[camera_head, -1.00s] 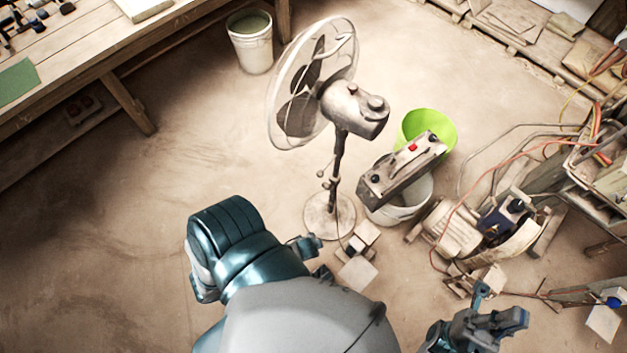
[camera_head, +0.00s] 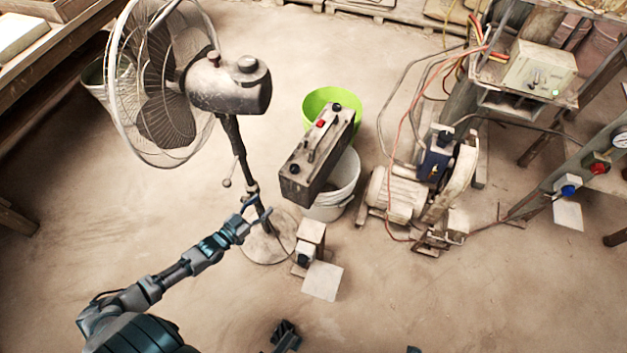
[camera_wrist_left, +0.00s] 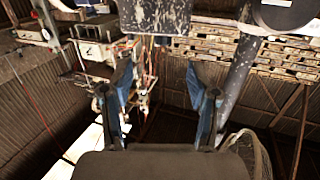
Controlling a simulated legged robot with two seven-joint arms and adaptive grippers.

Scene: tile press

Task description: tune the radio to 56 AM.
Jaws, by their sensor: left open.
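The radio is most likely the worn dark box (camera_head: 318,155) with a handle, a red button and dark knobs, lying tilted across the buckets in the head view. No dial reading is legible. My left gripper (camera_head: 257,211) is open and empty, beside the fan's pole and left of and below the box, apart from it. In the left wrist view, its two blue fingers (camera_wrist_left: 160,85) stand apart with nothing between them. A grey speckled block, perhaps the box, shows at that view's top edge. A dark part at the head view's bottom edge may be my right gripper (camera_head: 286,337).
A standing fan (camera_head: 228,85) is close to my left gripper. A green bucket (camera_head: 316,100) and a white bucket (camera_head: 345,180) are under the box. Small blocks (camera_head: 310,234) and a tile (camera_head: 322,281) lie nearby. A motor (camera_head: 396,193) and cables stand right. The front floor is clear.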

